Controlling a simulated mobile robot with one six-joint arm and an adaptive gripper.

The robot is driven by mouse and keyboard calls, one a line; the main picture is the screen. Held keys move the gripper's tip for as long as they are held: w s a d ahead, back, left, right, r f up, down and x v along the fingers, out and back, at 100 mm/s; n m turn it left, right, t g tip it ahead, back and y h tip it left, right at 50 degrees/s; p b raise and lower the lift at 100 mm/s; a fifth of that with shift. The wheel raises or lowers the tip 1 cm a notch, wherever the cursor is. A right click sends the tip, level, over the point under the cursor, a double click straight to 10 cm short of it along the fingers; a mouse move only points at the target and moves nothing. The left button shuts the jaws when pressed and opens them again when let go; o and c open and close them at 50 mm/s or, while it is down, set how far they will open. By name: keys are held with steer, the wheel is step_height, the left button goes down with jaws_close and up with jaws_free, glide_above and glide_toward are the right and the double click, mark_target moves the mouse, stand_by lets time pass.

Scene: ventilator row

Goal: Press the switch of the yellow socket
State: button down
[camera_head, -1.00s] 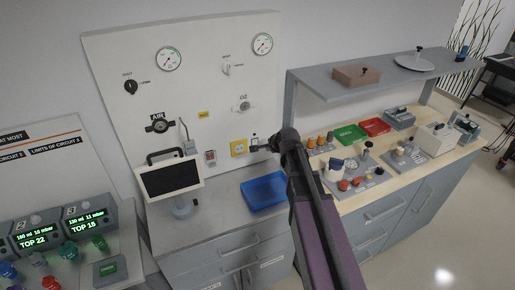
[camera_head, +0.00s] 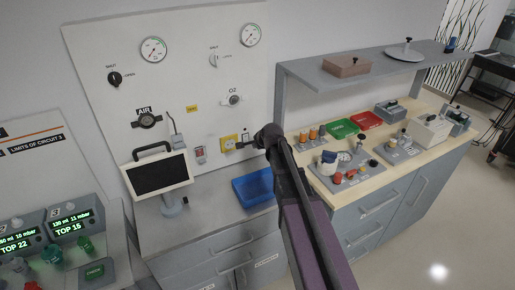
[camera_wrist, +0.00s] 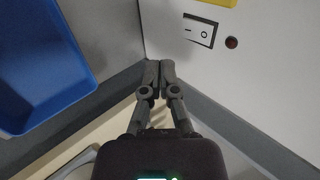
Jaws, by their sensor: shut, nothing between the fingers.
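The yellow socket (camera_head: 229,142) is on the low part of the white wall panel, and only its edge (camera_wrist: 222,2) shows at the top of the wrist view. Its rocker switch (camera_wrist: 200,31), white in a black frame with I and O marks, sits beside it; the switch also shows small in the head view (camera_head: 245,136). My gripper (camera_wrist: 160,65) is shut and empty. In the wrist view its fingertips appear below and left of the switch, apart from it in the picture. I cannot tell their distance from the panel.
A small red light (camera_wrist: 231,42) is right of the switch. A blue tray (camera_head: 253,187) lies on the counter below. A screen on a stand (camera_head: 158,176) and a red-and-white device (camera_head: 200,155) are to the left. A bench with parts (camera_head: 366,165) is on the right.

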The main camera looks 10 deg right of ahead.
mark_target(246, 138)
steer(key=w+a+f+b, duration=0.2)
steer(key=w+f, duration=0.1)
steer(key=w, duration=0.3)
steer(key=shift+w+f+b, duration=0.15)
steer(key=shift+w+b, duration=0.05)
steer(key=shift+b, duration=0.15)
steer(key=shift+d, duration=0.15)
steer(key=shift+w+d+f+b, duration=0.1)
steer(key=shift+d+b, duration=0.05)
steer(key=shift+b, duration=0.15)
